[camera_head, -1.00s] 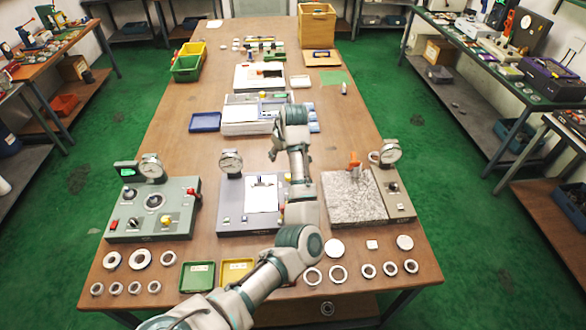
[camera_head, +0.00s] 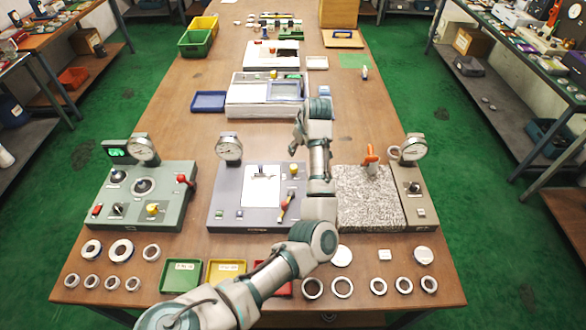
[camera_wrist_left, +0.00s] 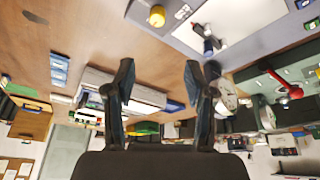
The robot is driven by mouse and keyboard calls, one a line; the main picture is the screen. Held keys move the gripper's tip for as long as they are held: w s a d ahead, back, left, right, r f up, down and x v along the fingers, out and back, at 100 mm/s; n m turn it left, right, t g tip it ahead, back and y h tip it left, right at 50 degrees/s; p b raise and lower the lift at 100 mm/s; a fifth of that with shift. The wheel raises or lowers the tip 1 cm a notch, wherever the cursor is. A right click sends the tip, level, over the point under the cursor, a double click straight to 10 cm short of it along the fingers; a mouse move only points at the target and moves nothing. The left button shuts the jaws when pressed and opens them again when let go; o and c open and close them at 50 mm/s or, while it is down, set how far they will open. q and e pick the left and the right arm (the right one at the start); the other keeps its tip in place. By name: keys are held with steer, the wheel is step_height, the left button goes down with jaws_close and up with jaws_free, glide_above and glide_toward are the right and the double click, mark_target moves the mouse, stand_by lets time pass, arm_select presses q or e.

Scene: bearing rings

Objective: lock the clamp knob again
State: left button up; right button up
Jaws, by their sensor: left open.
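The grey middle station (camera_head: 230,205) carries a white plate (camera_head: 262,190), a yellow knob (camera_head: 293,170), a dark knob (camera_head: 261,168) and a red-and-yellow lever (camera_head: 285,207). I cannot tell which of these is the clamp knob. An orange handle (camera_head: 370,154) stands on the speckled stone slab at the right station. My left gripper (camera_head: 297,135) is open and empty, above and behind the yellow knob. In the left wrist view its fingers (camera_wrist_left: 160,85) stand apart, and the yellow knob (camera_wrist_left: 157,16) shows at the top. My right gripper is not in view.
A dial gauge (camera_head: 228,148) rises at the middle station's back left. The green station (camera_head: 108,205) stands left, the stone slab (camera_head: 365,205) right. Rings and small green and yellow trays (camera_head: 226,265) line the front edge.

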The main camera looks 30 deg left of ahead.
arm_select(q)
steer(key=b, duration=0.1)
glide_toward(294, 167)
steer(key=f, duration=0.3)
steer(key=shift+w+d, duration=0.2)
steer(key=shift+w, duration=0.2)
steer(key=a+f, duration=0.1)
steer(key=f, duration=0.1)
steer(key=a+f, duration=0.2)
steer(key=w+a+f+b, duration=0.1)
steer(key=f, duration=0.1)
steer(key=shift+a, duration=0.35)
steer(key=shift+w+d+r, duration=0.1)
steer(key=shift+d+r, duration=0.15)
steer(key=shift+d, duration=0.6)
steer(key=shift+d+r, duration=0.1)
steer(key=shift+d, duration=0.15)
steer(key=shift+c, duration=0.8)
steer(key=shift+d, duration=0.1)
steer(key=c, duration=0.8)
steer(key=shift+s+a, duration=0.2)
steer(key=shift+a, duration=0.2)
jaws_close()
steer(key=shift+a, duration=0.35)
steer(key=shift+w+d, duration=0.1)
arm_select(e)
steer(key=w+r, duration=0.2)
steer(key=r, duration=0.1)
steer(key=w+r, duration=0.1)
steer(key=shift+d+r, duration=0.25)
